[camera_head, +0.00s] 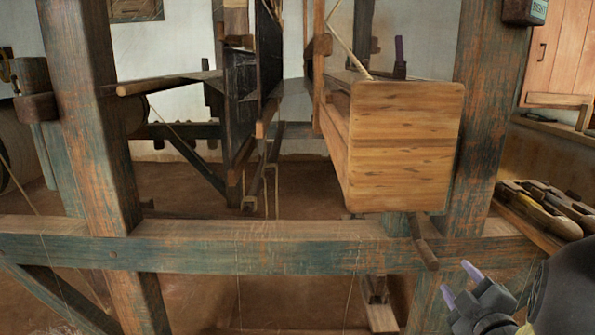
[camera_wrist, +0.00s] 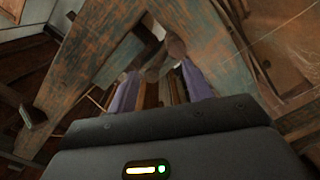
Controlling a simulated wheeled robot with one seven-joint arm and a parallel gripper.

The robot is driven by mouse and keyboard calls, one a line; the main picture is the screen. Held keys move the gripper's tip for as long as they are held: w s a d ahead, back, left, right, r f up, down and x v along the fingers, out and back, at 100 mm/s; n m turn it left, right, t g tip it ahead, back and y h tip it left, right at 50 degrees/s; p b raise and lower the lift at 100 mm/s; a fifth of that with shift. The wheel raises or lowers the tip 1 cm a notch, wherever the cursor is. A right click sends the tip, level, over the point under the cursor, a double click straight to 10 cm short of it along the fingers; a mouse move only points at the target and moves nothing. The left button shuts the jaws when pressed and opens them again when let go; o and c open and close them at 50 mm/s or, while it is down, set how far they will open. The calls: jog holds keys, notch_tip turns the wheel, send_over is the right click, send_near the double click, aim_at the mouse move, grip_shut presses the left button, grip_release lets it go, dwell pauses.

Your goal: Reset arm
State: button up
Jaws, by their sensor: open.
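My gripper (camera_head: 459,283) is at the lower right of the head view, in front of the loom's right post. Its two purple fingers stand apart with nothing between them. In the wrist view my gripper (camera_wrist: 160,90) also shows its fingers spread, with loom timbers behind them. The wooden handloom frame (camera_head: 250,252) fills most of the head view, with worn blue-green paint on its beams. A pale wooden box (camera_head: 405,145) sits on the loom at the right of centre. A short wooden peg (camera_head: 426,253) juts out below it, a little left of my gripper.
A bench or tray with several shuttle-like wooden pieces (camera_head: 545,208) stands at the right edge. A diagonal brace (camera_head: 55,297) runs at the lower left. Brown floor shows between the beams.

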jog(key=a+r+m+g+h+p, duration=0.1)
jog(key=a+r+m+g+p, duration=0.15)
jog(key=r+p, duration=1)
jog(key=a+r+m+g+p, duration=0.25)
jog(key=r+p, duration=0.65)
jog(key=p, duration=0.7)
jog(key=s+a+r+m+g+p, duration=0.2)
jog(key=s+a+r+g+p, duration=0.1)
jog(key=r+p, duration=0.7)
jog(key=s+a+r+m+g+y+p, duration=0.1)
jog(key=s+a+r+p, duration=0.4)
jog(key=r+p, duration=0.5)
jog(key=s+a+r+m+g+p, duration=0.3)
jog(key=r+p, duration=0.7)
jog(key=p, duration=0.9)
jog(key=s+g, duration=0.1)
jog(key=g, duration=0.1)
jog(key=shift+a+r+m+g+y, duration=0.3)
jog(key=shift+a+r+g, duration=0.05)
jog(key=shift+a+g, duration=0.05)
jog(key=shift+c, duration=0.4)
